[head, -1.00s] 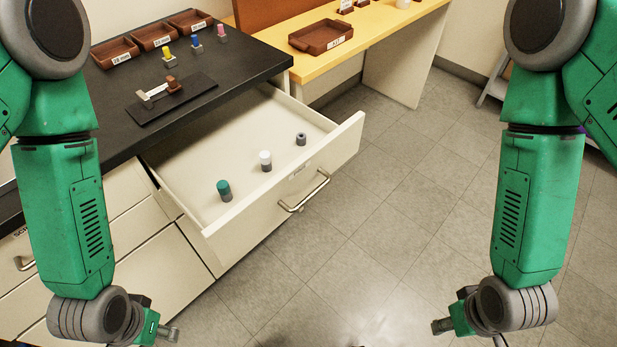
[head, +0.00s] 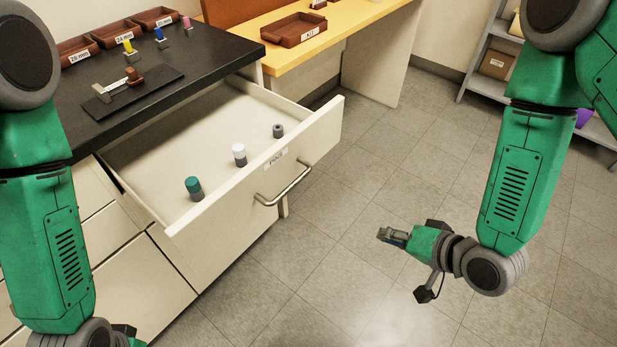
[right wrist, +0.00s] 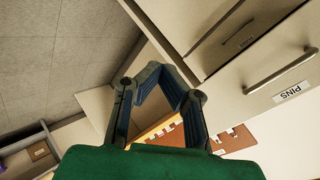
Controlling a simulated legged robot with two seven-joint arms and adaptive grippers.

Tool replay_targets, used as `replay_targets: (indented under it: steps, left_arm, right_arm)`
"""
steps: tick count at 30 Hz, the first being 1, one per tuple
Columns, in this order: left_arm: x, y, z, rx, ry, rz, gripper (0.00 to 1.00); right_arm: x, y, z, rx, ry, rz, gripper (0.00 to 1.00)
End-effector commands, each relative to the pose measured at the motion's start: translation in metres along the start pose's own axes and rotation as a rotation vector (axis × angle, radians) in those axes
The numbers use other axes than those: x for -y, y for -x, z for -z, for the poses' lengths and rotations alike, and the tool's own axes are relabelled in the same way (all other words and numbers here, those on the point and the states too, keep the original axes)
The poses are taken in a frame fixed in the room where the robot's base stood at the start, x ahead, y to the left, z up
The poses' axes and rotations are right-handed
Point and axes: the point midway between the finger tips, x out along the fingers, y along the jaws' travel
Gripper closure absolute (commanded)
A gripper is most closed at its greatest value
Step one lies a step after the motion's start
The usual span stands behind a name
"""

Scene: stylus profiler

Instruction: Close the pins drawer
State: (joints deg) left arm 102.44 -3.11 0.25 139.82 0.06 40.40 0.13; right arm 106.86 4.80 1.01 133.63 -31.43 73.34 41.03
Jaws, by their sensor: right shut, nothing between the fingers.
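The pins drawer (head: 235,200) is the cream drawer under the black counter, and it stands far open. Its front carries a PINS label and a metal bar handle (head: 284,186). Inside stand a green-topped pin (head: 194,188), a white-topped pin (head: 239,155) and a grey pin (head: 278,131). My right gripper (head: 383,235) is shut and empty over the floor, to the right of the handle and apart from it. In the right wrist view, the handle (right wrist: 281,71) and PINS label (right wrist: 291,91) are right of the gripper fingers (right wrist: 168,82). My left gripper's fingers are below the head view's edge.
The black counter (head: 185,90) holds brown trays, coloured pins and a small dark stand (head: 130,92). A yellow table (head: 345,30) with a brown tray (head: 294,30) stands behind. A grey shelf (head: 490,60) is at the back right. Floor before the drawer is clear.

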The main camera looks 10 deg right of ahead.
Motion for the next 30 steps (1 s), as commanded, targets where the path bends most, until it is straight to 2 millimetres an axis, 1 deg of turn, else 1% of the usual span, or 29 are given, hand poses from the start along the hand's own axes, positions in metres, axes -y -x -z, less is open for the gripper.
replay_targets:
  steps: [1, 3, 6, 9, 13, 17, 24, 30]
  left_arm:
    - [0.0, -0.025, -0.001, 0.0, -0.001, 0.0, 0.59]
    - [-0.001, -0.039, -0.002, 0.0, -0.001, 0.0, 0.59]
    - [-0.001, -0.051, -0.002, -0.001, -0.001, 0.0, 0.59]
    - [-0.001, -0.056, -0.003, -0.001, -0.001, 0.0, 0.59]
    - [-0.001, -0.057, -0.003, -0.001, -0.001, 0.0, 0.59]
    - [-0.001, -0.059, -0.003, -0.001, 0.0, 0.0, 0.59]
    - [-0.001, -0.068, -0.003, -0.001, 0.0, 0.0, 0.59]
    - [-0.001, -0.075, -0.004, -0.001, -0.001, 0.0, 0.59]
  right_arm:
    - [0.01, -0.016, 0.011, -0.047, -0.092, 0.141, 1.0]
    - [0.036, -0.019, 0.027, -0.073, -0.213, 0.326, 1.0]
    - [0.064, -0.014, 0.042, -0.064, -0.344, 0.525, 1.0]
    - [0.079, -0.007, 0.05, -0.043, -0.417, 0.636, 1.0]
    - [0.09, -0.008, 0.053, -0.029, -0.441, 0.674, 1.0]
    - [0.101, -0.022, 0.056, -0.029, -0.439, 0.674, 1.0]
    - [0.13, -0.063, 0.064, -0.029, -0.438, 0.673, 1.0]
    - [0.152, -0.093, 0.07, -0.03, -0.438, 0.671, 1.0]
